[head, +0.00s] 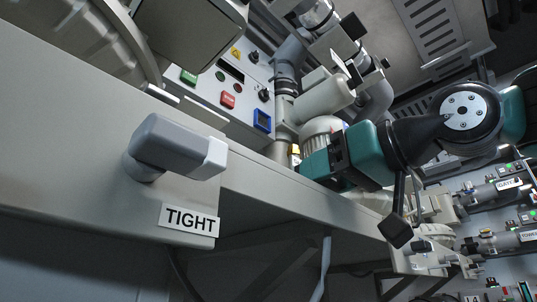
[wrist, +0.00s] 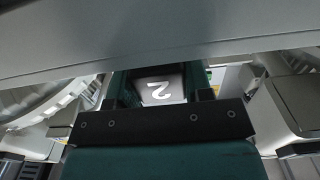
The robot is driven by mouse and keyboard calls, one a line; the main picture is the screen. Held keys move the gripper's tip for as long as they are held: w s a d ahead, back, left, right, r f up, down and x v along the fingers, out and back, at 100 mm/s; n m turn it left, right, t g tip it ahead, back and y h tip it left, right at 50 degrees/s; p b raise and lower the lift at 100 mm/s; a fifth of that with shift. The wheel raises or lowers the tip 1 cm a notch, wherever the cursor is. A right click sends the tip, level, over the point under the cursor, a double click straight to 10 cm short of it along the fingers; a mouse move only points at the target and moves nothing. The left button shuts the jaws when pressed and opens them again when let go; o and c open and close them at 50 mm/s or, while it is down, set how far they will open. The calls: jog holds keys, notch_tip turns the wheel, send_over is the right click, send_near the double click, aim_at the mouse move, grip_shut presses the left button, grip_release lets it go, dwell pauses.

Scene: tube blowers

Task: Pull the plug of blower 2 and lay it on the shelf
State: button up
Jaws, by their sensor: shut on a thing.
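My gripper (head: 318,160) is teal and reaches in from the right in the head view, close above the front edge of a long grey ledge (head: 290,195). In the head view the plug is not clear behind the fingers. I cannot tell whether it is still in its socket. I cannot tell which surface is the shelf.
A grey handle (head: 170,145) juts from the ledge front, above a TIGHT sign (head: 190,220). A control panel (head: 228,85) with green, red and blue parts stands behind. Pipes and a white machine (head: 322,95) crowd the gripper. A pale hose (head: 322,270) hangs below the ledge.

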jog(key=shift+f+b, duration=0.5)
jog(key=shift+f, duration=0.05)
dwell(0.4)
jog(key=o, duration=1.2)
